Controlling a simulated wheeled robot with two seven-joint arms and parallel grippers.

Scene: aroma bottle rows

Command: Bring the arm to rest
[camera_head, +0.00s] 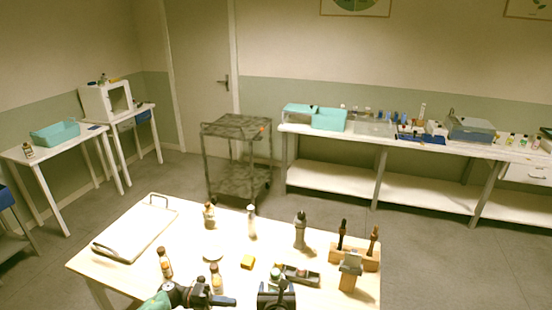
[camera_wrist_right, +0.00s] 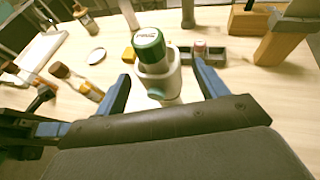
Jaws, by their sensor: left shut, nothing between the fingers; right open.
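My left gripper (camera_head: 222,300) is at the near edge of the table (camera_head: 130,266), shut and empty, beside the brown bottles. My right gripper (camera_head: 279,287) is at the near middle edge. In the right wrist view its two blue fingers (camera_wrist_right: 160,84) are apart. A green-capped container (camera_wrist_right: 150,48) in a white cup-like holder (camera_wrist_right: 160,80) stands on the table just beyond and between them; touching cannot be told. In the head view this container is largely hidden by my right gripper.
Brown bottles (camera_head: 164,263), a white tray (camera_head: 137,232), a yellow block (camera_head: 247,262), a grey bottle (camera_head: 300,232), a wooden holder (camera_head: 355,257) and a dark tray (camera_head: 303,276) stand on the table. A cart (camera_head: 237,150) and a long bench (camera_head: 430,190) stand behind.

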